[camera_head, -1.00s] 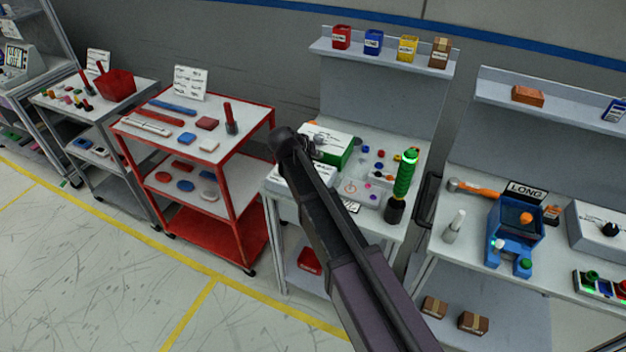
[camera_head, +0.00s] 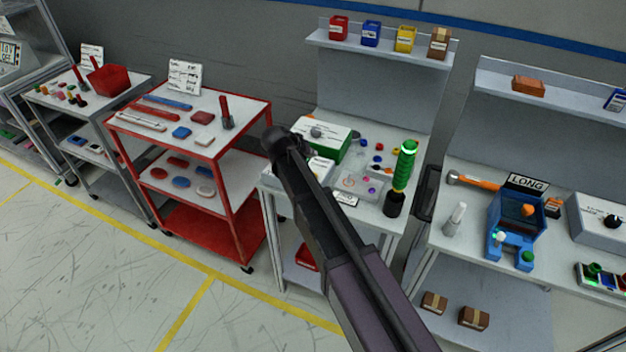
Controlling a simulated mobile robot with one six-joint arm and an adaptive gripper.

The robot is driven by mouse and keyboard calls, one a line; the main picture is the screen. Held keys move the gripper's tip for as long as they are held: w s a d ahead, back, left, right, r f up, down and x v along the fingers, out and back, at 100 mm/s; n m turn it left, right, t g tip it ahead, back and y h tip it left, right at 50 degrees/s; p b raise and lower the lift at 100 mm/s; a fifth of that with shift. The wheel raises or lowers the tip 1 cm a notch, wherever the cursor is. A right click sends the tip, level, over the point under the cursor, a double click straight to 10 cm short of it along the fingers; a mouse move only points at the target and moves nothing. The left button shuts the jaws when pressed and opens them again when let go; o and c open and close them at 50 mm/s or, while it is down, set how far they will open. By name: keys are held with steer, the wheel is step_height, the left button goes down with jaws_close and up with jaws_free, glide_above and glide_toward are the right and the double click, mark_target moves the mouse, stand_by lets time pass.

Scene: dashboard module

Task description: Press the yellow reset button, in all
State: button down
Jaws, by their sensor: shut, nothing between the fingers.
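I cannot make out a yellow reset button for certain in this view. A white and green box (camera_head: 338,147) with a grey knob on top stands behind my arm's dark end joint. My arm reaches up from the bottom right and covers part of the bench's left side. My gripper itself does not show; it is hidden behind the arm or out of view.
A green stack light (camera_head: 405,165) stands on the bench's right. A red cart (camera_head: 218,148) stands left. The shelf (camera_head: 372,51) above holds small bins.

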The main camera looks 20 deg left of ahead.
steer(key=shift+f+b, duration=2.8)
steer(key=shift+f, duration=0.35)
steer(key=shift+f+b, duration=0.9)
steer(key=shift+r, duration=0.1)
stand_by(0.6)
steer(key=shift+r+p, duration=0.85)
steer(key=shift+p, duration=0.05)
step_height(320, 180, up, 5)
steer(key=p, duration=0.5)
steer(key=shift+s+f, duration=0.1)
stand_by(1.0)
